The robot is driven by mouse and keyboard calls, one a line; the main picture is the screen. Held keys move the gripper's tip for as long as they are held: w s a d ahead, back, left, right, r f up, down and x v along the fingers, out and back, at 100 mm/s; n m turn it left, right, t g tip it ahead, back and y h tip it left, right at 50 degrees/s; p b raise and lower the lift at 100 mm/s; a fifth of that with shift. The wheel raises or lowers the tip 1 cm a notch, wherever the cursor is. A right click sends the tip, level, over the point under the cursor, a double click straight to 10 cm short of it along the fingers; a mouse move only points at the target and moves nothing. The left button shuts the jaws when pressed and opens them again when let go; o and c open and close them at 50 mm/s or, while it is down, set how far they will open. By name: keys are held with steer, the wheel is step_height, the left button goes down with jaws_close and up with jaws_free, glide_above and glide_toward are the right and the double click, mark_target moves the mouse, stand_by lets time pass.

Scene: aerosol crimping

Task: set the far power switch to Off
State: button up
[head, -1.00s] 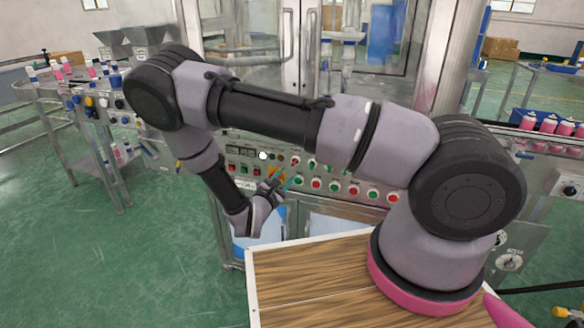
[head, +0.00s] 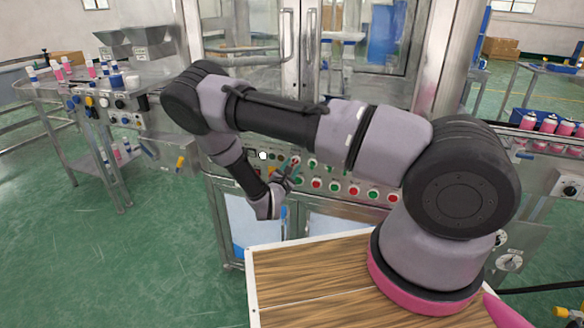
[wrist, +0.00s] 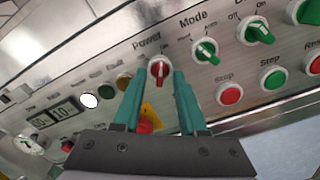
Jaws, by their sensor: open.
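In the wrist view, a red rotary switch (wrist: 159,70) under the label "Power" sits on the metal control panel (wrist: 120,50). Its handle runs roughly up and down in the picture; the lettering beside it is too small to read. My gripper (wrist: 158,82) is open, its two teal fingers on either side of the lower part of the switch, with a gap at each side. I cannot tell how deep the fingertips reach or whether they touch it. In the head view my gripper (head: 286,176) is at the panel front, and my arm hides part of the panel.
Green rotary switches (wrist: 205,50) stand right of the power switch, with red and green push buttons (wrist: 229,94) below. A red knob on yellow (wrist: 147,119) lies partly behind the fingers. Lamps and displays (wrist: 64,110) are at the left. Another machine (head: 120,105) stands far left.

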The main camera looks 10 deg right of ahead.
steer(key=shift+c, duration=0.3)
jaws_close()
steer(key=shift+n, duration=0.3)
steer(key=n, duration=0.5)
steer(key=shift+n, duration=0.3)
steer(key=n, duration=0.5)
steer(key=shift+n, duration=0.3)
steer(key=shift+o, duration=0.3)
jaws_free()
